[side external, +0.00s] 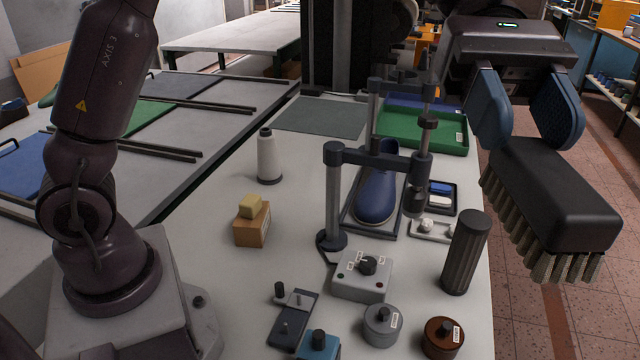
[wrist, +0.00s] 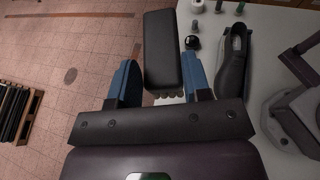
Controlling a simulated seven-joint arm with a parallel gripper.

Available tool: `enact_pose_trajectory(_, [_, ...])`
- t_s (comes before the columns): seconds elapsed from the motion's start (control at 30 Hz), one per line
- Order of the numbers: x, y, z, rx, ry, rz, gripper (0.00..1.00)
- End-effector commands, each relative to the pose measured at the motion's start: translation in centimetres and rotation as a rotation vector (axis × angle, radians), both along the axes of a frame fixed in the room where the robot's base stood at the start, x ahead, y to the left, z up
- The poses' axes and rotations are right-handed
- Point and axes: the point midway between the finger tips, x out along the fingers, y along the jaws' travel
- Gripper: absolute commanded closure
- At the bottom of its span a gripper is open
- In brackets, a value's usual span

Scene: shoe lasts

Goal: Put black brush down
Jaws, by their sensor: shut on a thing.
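The black brush (side external: 560,190) has a smooth black block with pale bristle tufts along its underside. It hangs in the air at the right of the side external view. My gripper (side external: 524,118) has blue pads and is shut on the brush's upper end. In the wrist view, the brush (wrist: 162,55) sticks out between the blue fingers of my gripper (wrist: 160,85). The bristles are mostly hidden there; a few tips show below the block. The brush is beside the table's edge, with floor and a strip of tabletop behind it.
A green tray (side external: 425,140) lies behind. The table's left part has free room.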

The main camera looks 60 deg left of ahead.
Motion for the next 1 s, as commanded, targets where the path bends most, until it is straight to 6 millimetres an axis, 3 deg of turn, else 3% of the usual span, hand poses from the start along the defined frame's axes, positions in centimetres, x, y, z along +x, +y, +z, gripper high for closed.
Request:
enact_pose_trajectory(0.17, [3.6,5.6,-0.2,0.001,-0.004,0.279,0.98])
enact_pose_trajectory(0.27, [5.7,10.1,-0.3,0.001,-0.006,0.480,0.98])
enact_pose_trajectory(0.5, [8.2,23.0,-0.1,0.000,-0.011,0.996,0.98])
enact_pose_trajectory(0.67, [7.3,31.7,0.1,0.001,-0.013,1.326,0.98])
enact_pose_trajectory(0.8, [5.0,38.5,0.3,0.003,-0.016,1.589,0.98])
enact_pose_trajectory(1.0, [1.5,44.9,0.5,0.005,-0.017,1.858,0.98])
